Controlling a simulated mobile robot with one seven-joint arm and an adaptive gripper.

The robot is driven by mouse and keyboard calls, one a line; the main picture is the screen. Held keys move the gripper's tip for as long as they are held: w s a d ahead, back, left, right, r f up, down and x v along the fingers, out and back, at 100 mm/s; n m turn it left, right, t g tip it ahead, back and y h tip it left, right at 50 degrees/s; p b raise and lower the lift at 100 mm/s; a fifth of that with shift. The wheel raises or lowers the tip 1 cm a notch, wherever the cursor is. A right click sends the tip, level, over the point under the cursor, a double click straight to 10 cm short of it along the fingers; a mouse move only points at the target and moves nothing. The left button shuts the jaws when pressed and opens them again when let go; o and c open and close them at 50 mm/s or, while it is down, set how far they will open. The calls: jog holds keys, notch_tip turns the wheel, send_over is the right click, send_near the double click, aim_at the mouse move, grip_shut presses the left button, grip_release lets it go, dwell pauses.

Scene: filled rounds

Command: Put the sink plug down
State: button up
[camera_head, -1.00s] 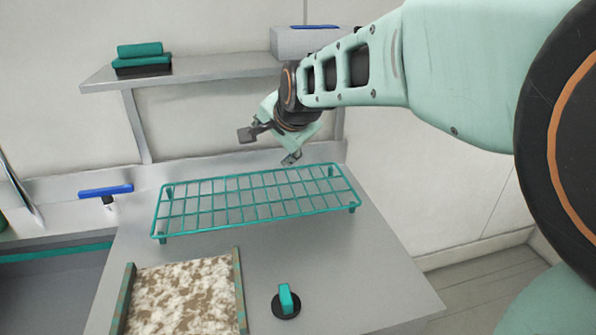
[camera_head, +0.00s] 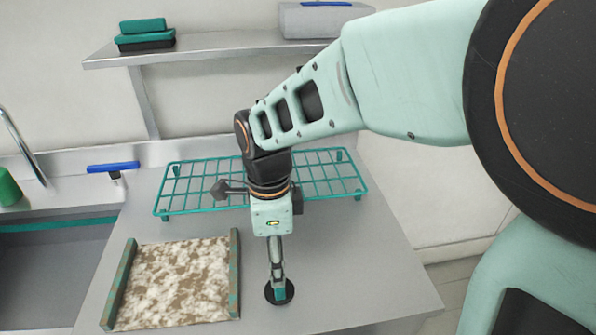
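The sink plug (camera_head: 287,296) is a black disc with a small teal handle. It sits on the grey steel counter, right of the speckled board, and I see no gap under it. My gripper (camera_head: 278,288) points straight down over it, with the fingertips at the teal handle. I see the fingers nearly edge-on, one behind the other. They hide most of the handle, so I cannot tell whether they grip it or stand open around it.
A teal wire rack (camera_head: 330,185) stands behind my gripper. A speckled brown-white board (camera_head: 175,280) with raised side rails lies to the left. The sink (camera_head: 45,270) is at far left, with a blue-handled tool (camera_head: 113,167) behind it. The counter's right side is clear.

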aim_at(279, 296)
jog(key=shift+f, duration=0.95)
jog(key=f, duration=0.4)
jog(key=shift+s+d+f, duration=0.1)
jog(key=shift+s+d, duration=0.2)
jog(key=shift+s, duration=0.05)
jog(key=shift+f, duration=0.55)
jog(key=c, duration=1.4)
jog(key=shift+r, duration=0.15)
